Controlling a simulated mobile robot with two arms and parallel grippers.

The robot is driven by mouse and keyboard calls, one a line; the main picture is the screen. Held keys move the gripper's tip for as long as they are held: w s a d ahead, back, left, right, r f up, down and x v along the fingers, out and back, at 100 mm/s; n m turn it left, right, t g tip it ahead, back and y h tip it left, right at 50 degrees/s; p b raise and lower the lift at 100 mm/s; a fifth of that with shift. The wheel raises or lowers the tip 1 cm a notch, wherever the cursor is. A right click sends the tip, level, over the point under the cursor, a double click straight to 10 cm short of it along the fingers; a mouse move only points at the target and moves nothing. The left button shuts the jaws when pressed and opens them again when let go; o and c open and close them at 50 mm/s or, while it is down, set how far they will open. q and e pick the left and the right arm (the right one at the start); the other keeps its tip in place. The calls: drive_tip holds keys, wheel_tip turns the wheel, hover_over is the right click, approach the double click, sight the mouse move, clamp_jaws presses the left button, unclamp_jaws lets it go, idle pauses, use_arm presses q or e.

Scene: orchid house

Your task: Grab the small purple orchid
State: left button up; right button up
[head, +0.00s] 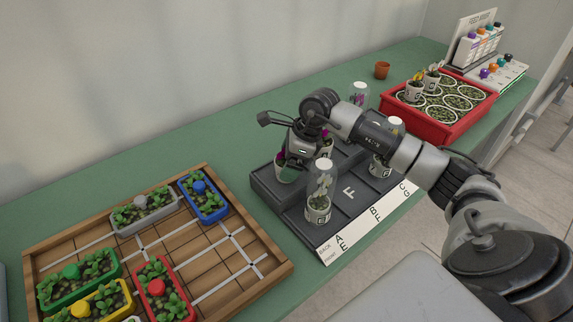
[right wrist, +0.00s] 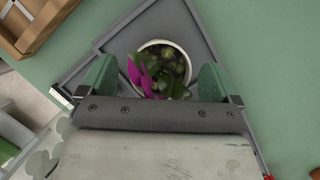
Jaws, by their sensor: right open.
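A small purple orchid in a white pot stands at the back left corner of the dark stepped stand (head: 349,192). In the head view its pot (head: 284,176) shows just below my right gripper (head: 297,160), which hides most of the plant. In the right wrist view the purple orchid (right wrist: 147,75) and its round white pot lie between the two green fingertips of my right gripper (right wrist: 158,80). The fingers are open, one on each side, with a visible gap to the pot. My left gripper is in neither view.
A clear-domed pot (head: 319,205) stands in front on the stand; other pots stand behind my arm. A wooden tray (head: 280,268) with colored planters lies left. A red tray (head: 437,131) with pots and a small terracotta pot (head: 382,70) stand at the back.

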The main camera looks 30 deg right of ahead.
drive_tip(key=shift+x, duration=0.85)
drive_tip(key=shift+c, duration=0.4)
drive_tip(key=shift+r, duration=0.1)
drive_tip(key=c, duration=1)
